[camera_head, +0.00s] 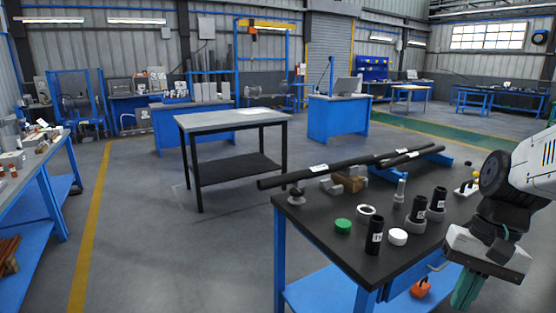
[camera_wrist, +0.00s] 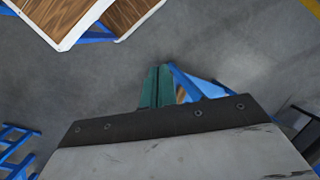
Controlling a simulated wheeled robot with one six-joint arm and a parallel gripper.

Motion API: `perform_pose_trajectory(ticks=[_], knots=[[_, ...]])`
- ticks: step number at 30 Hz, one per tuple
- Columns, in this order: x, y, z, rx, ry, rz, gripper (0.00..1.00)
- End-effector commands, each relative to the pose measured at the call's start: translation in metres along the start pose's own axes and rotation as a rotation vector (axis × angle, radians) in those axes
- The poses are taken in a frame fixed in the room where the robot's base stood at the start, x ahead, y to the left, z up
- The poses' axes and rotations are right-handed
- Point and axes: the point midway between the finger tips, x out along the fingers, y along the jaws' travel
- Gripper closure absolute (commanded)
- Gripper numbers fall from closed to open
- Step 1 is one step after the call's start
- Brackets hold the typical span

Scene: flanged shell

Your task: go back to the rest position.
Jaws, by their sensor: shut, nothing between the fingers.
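My gripper (camera_head: 466,290) is at the right edge of the head view, beside the right side of the black-topped workbench (camera_head: 335,235). Its green fingers point down and lie together with nothing between them. In the wrist view the fingers (camera_wrist: 158,86) also show closed, over grey floor. Black tubes (camera_head: 375,236), a green cap (camera_head: 343,226), a white cap (camera_head: 398,237) and a white ring (camera_head: 366,210) stand on the bench. Long dark pipes (camera_head: 325,168) lie along its back.
A grey-topped table (camera_head: 230,120) stands behind the bench, with bare floor around it. A blue bench (camera_head: 40,165) with small items is at the left. An orange object (camera_head: 421,287) sits low under the workbench. Wooden tops (camera_wrist: 80,15) show in the wrist view.

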Motion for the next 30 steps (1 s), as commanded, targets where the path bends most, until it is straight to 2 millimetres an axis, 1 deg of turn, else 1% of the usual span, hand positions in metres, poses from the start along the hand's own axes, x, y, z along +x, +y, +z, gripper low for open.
perform_pose_trajectory(ticks=[1,3,6,9,12,15,18,30], knots=[[-0.005,-0.001,0.018,-0.068,0.029,0.038,1.00],[-0.009,0.001,0.040,-0.150,0.062,0.091,1.00],[-0.013,0.004,0.066,-0.250,0.118,0.152,1.00],[-0.017,0.004,0.086,-0.324,0.182,0.188,1.00],[-0.022,0.000,0.099,-0.378,0.242,0.192,1.00],[-0.028,-0.006,0.107,-0.415,0.286,0.183,1.00],[-0.031,-0.011,0.111,-0.440,0.307,0.178,1.00],[-0.031,-0.011,0.112,-0.444,0.307,0.178,1.00]])
